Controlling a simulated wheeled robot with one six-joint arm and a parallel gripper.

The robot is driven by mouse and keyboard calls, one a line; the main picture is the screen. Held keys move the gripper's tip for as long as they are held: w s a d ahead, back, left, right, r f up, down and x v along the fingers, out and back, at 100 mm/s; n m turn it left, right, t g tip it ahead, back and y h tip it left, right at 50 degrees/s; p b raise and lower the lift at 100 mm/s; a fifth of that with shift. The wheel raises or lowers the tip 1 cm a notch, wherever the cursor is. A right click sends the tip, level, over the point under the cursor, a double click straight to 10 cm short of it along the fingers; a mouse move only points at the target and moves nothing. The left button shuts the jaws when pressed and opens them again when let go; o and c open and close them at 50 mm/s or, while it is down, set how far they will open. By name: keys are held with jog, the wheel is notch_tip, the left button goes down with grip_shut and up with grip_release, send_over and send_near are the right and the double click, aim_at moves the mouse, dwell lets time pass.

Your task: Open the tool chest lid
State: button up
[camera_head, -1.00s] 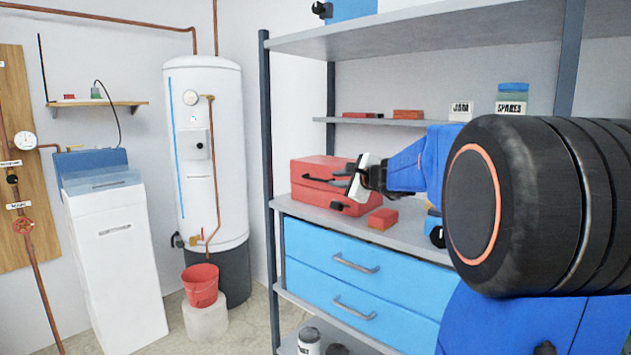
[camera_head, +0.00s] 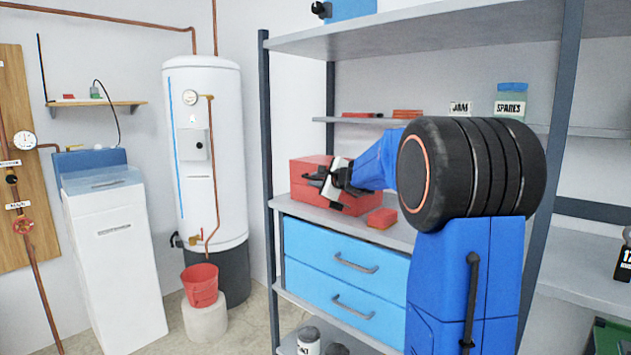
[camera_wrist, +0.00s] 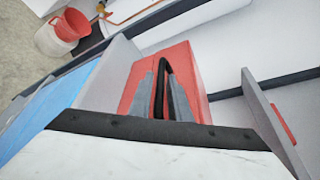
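The red tool chest (camera_head: 306,168) stands on the shelf unit's worktop, and its lid looks down. My gripper (camera_head: 314,180) is at the chest's front and hides part of it. In the wrist view, the chest (camera_wrist: 198,72) lies straight ahead, behind the gripper's grey and black fingers (camera_wrist: 164,66). The fingertips look close together over the red surface. Whether they touch the chest or have anything between them is unclear. The chest's front handle cannot be made out.
A small red box (camera_head: 382,218) lies on the worktop right of the chest. Blue drawers (camera_head: 345,262) are below. A narrow shelf (camera_head: 350,121) with red items and jars is above. A shelf post (camera_head: 268,200) stands left of the chest.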

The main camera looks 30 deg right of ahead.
aim_at(326, 163)
grip_shut()
jog(key=shift+r, duration=0.15)
jog(key=d+r+m, duration=0.1)
jog(key=d+r, duration=0.1)
jog(key=r, duration=0.1)
jog(key=w+d+r+m+g+y, duration=0.1)
jog(key=r+m, duration=0.1)
jog(key=r, duration=0.2)
jog(key=w+d+r+m+y, duration=0.1)
jog(key=d+r, duration=0.1)
jog(key=r, duration=0.1)
jog(key=shift+d+r+m+g, duration=0.3)
jog(key=shift+r, duration=0.05)
jog(key=w+d+r+m+y, duration=0.1)
jog(key=w+d+r+m, duration=0.1)
jog(key=d, duration=0.3)
jog(key=w+d+r+m+g+y, duration=0.1)
jog(key=d+r+m+y, duration=0.1)
jog(key=d+r, duration=0.2)
jog(key=shift+w+d+m, duration=0.3)
jog(key=shift+w+d, duration=0.05)
jog(key=shift+d, duration=0.25)
